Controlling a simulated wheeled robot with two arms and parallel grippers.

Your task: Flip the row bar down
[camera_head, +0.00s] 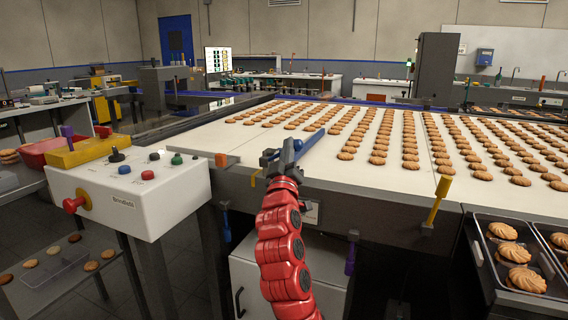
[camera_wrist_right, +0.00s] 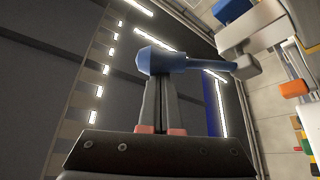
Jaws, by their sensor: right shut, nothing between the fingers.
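A blue bar (camera_head: 312,141) lies raised at the near edge of the biscuit belt (camera_head: 250,143); I take it for the row bar. It slants up and away to the right. In the right wrist view a blue rod with a thick rounded end (camera_wrist_right: 158,61) runs right to a grey block (camera_wrist_right: 240,66). My right gripper (camera_head: 284,156), on the red arm, is at the bar's near end. Its fingers (camera_wrist_right: 160,82) are shut and empty, with the tips right at the rounded end; whether they touch it I cannot tell. My left gripper is out of view.
A white control box (camera_head: 130,200) with buttons and a red knob stands at the left. A yellow lever (camera_head: 437,200) and an orange block (camera_head: 222,160) sit along the belt's front edge. Rows of biscuits cover the belt's far part. Trays of biscuits (camera_head: 480,255) stand at lower right.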

